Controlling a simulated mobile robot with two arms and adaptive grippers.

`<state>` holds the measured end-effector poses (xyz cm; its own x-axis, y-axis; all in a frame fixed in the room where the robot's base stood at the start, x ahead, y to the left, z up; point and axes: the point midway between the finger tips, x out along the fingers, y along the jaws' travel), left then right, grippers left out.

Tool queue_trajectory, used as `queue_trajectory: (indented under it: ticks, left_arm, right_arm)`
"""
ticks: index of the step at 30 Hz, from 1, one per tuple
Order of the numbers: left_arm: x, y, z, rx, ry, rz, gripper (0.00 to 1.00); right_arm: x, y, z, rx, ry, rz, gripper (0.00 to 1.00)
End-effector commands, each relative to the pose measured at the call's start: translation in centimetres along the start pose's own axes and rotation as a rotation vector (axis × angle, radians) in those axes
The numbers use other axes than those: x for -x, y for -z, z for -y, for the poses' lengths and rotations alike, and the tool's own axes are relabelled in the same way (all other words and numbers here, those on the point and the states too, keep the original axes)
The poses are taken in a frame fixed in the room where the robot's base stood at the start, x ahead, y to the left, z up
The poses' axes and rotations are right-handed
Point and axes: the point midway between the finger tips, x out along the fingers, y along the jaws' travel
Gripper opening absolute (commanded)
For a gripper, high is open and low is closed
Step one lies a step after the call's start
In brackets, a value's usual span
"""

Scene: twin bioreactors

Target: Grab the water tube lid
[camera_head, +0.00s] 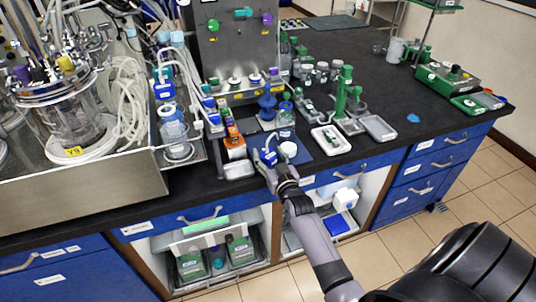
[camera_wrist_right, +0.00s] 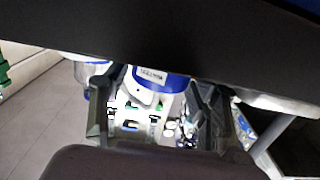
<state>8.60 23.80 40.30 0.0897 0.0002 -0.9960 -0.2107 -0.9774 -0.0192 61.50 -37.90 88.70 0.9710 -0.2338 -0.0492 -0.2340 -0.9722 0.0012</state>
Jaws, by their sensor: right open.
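A blue lid with a white label (camera_head: 270,157) is at the front of the blue mat in the head view; I take it to be the water tube lid. In the right wrist view, a blue and white part with a label (camera_wrist_right: 160,80) shows at the upper middle, its top cut off by a dark shape. My right gripper (camera_head: 265,166) is open, right at the blue lid. Its two fingers (camera_wrist_right: 158,128) stand apart, on either side of the blue and white part. I cannot tell whether they touch it. My left gripper is not in view.
A white round-topped container (camera_head: 288,149) stands just right of the lid. A clear blue-topped vessel (camera_head: 286,116) is behind. An orange box (camera_head: 235,146) and a small metal tray (camera_head: 239,170) are to the left. A white tray (camera_head: 330,139) lies to the right.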

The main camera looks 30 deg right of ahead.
Motion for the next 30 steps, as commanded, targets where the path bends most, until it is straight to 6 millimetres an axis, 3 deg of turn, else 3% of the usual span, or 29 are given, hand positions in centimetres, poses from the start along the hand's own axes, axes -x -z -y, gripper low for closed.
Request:
queue_trajectory:
  ticks: [3, 11, 25, 30]
  left_arm:
    - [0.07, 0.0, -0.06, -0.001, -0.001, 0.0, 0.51]
    - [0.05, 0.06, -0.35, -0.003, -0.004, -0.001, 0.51]
    - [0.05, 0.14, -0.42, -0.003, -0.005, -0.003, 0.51]
    - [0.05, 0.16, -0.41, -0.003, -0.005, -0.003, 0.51]
  right_arm:
    - [-0.98, -0.02, 0.0, 0.0, 0.0, 0.0, 0.56]
    - [-1.1, -0.09, 0.02, -0.001, 0.0, 0.001, 0.55]
    - [-1.07, -0.1, 0.02, -0.001, 0.0, 0.001, 0.24]
    - [-1.07, -0.09, 0.02, -0.001, 0.0, 0.001, 0.23]
